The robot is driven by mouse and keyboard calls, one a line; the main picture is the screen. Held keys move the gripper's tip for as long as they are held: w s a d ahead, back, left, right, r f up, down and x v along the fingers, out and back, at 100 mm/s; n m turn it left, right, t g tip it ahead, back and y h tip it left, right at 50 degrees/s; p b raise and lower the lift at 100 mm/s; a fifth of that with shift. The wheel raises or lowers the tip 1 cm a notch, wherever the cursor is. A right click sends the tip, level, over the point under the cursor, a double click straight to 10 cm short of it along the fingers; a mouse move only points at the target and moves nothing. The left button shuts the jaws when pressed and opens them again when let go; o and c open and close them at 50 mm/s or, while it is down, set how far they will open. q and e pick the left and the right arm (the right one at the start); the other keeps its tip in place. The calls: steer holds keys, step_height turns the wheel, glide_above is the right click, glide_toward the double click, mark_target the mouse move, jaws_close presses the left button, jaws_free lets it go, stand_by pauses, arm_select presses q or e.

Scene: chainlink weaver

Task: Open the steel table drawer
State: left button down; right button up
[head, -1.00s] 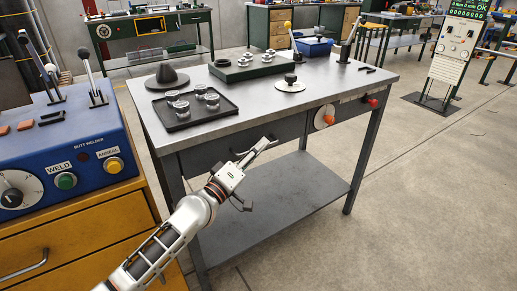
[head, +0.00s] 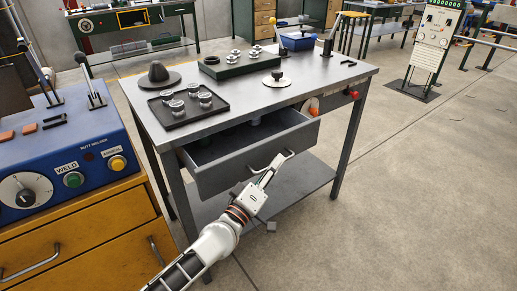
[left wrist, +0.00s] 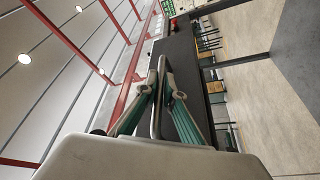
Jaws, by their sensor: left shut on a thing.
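The steel table (head: 318,80) stands in front of me. Its grey drawer (head: 222,178) is pulled out from under the top, and its dark interior shows from above. The drawer's bar handle (head: 288,154) is on the front panel. My left gripper (head: 271,170) is shut on this handle. In the left wrist view the two green-sided fingers (left wrist: 160,82) close around the handle bar (left wrist: 155,115). The drawer's contents are mostly in shadow. My right gripper is in neither view now.
A blue butt welder (head: 100,133) on a yellow cabinet (head: 95,230) stands close at left.

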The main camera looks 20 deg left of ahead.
arm_select(q)
steer(key=s+d+p, duration=0.4)
steer(key=s+d, duration=0.7)
steer(key=d, duration=0.4)
steer(key=shift+s, duration=0.4)
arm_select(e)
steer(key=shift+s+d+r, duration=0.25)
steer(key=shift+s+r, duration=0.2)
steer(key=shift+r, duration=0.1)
arm_select(q)
steer(key=shift+d, duration=0.1)
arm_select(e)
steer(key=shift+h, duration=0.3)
arm_select(q)
steer(key=c, duration=2.2)
jaws_free()
steer(key=shift+o, duration=0.2)
steer(key=shift+s, duration=0.1)
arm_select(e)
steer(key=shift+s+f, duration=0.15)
arm_select(q)
steer(key=v, duration=1.2)
